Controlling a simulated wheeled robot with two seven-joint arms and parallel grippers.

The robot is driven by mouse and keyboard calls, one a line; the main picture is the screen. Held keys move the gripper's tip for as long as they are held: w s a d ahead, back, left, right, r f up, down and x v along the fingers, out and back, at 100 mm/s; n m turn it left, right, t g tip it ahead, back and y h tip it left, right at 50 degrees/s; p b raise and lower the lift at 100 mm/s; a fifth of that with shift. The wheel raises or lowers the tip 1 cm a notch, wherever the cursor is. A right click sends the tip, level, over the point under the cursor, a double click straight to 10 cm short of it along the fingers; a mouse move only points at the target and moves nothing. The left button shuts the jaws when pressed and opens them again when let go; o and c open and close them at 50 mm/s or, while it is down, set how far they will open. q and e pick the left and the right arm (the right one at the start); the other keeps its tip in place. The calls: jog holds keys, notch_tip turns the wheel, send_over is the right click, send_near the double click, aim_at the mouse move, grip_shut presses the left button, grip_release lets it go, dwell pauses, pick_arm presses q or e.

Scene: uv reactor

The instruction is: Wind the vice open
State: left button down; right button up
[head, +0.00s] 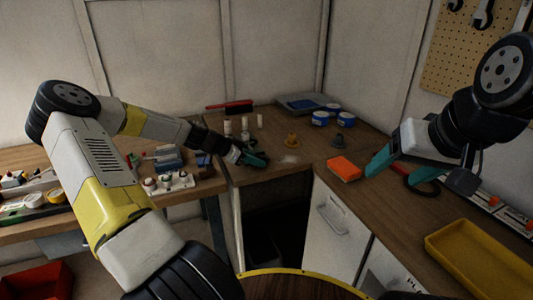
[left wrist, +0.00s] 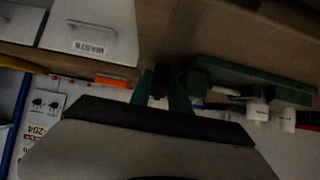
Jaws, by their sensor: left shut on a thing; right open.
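The dark green vice (head: 257,160) is at the front edge of the corner bench in the head view, partly hidden by my left gripper. Its green body (left wrist: 255,80) lies right of the fingers in the left wrist view. My left gripper (head: 238,155) is at the vice's left side. In the left wrist view its green fingers (left wrist: 160,90) close around a dark piece, which looks like the vice handle (left wrist: 161,80). How far apart the jaws stand cannot be told. My right gripper (head: 398,170) is open and empty above the right bench.
An orange box (head: 344,168) lies right of the vice, left of my right gripper. A yellow tray (head: 483,262) lies at the right front. The left bench holds several small items.

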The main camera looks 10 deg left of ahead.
pick_arm(q)
jog(key=shift+a+f+t+h, duration=0.1)
jog(key=shift+t+h, duration=0.2)
jog(key=shift+h, duration=0.1)
jog(key=c, duration=1.5)
grip_release()
jog(key=shift+v, duration=3.9)
